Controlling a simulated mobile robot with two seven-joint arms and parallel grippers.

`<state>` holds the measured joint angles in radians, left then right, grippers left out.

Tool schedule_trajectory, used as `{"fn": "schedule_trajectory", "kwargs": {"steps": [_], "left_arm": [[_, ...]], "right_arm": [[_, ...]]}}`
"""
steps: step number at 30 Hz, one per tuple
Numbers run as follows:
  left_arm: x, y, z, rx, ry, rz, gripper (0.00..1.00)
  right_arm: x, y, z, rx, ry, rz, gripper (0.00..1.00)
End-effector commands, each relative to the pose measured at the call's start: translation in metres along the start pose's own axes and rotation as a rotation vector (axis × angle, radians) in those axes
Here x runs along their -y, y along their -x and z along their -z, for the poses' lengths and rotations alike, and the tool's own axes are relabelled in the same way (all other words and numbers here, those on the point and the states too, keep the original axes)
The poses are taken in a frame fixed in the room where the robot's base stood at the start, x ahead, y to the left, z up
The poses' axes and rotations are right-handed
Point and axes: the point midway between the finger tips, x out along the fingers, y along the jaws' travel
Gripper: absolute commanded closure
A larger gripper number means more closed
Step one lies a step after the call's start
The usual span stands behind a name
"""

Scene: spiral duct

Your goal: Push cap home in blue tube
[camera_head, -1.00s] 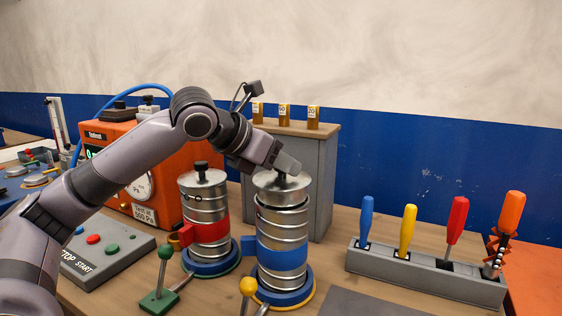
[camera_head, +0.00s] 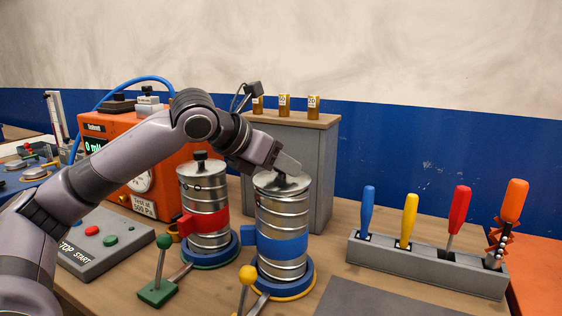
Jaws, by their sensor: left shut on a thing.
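The blue tube (camera_head: 282,246) is a ribbed silver spiral duct with a blue band, upright on a blue round base (camera_head: 284,281). Its silver cap (camera_head: 270,184) sits on the tube's top, with no clear gap at the rim. My left gripper (camera_head: 287,168) comes in from the upper left, right above the cap's middle, and is shut on the cap's knob, which its fingers hide. How deep the cap sits inside the tube is hidden. My right gripper is not in view.
A red-banded tube (camera_head: 208,222) with a black-knobbed cap stands close on the left. A green-knobbed lever (camera_head: 163,242) and a yellow-knobbed lever (camera_head: 247,275) stand in front. A grey cabinet (camera_head: 305,160) is behind. A tool rack (camera_head: 425,268) stands right.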

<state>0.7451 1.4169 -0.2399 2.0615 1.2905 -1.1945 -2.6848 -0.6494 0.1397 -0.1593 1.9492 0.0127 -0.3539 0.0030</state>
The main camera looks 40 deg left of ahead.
Motion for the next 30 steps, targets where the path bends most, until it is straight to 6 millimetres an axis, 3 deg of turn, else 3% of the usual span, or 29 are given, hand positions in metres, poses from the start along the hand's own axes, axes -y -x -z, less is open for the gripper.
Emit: {"fn": "schedule_trajectory", "kwargs": {"steps": [11,12,14,24,30], "left_arm": [[0.0,-0.006,0.009,-0.002,0.0,0.001,1.0],[0.0,-0.006,0.008,-0.001,0.0,0.001,0.56],[0.0,-0.005,0.008,-0.001,0.0,0.001,0.36],[0.0,-0.004,0.008,-0.002,0.0,0.0,0.36],[-0.001,0.011,0.009,0.0,-0.001,-0.005,0.36]], "right_arm": [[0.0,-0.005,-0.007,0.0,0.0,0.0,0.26],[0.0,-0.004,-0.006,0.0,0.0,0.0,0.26],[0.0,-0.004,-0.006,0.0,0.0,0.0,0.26],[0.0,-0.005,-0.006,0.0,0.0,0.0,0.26],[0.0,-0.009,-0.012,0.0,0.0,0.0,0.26]]}}
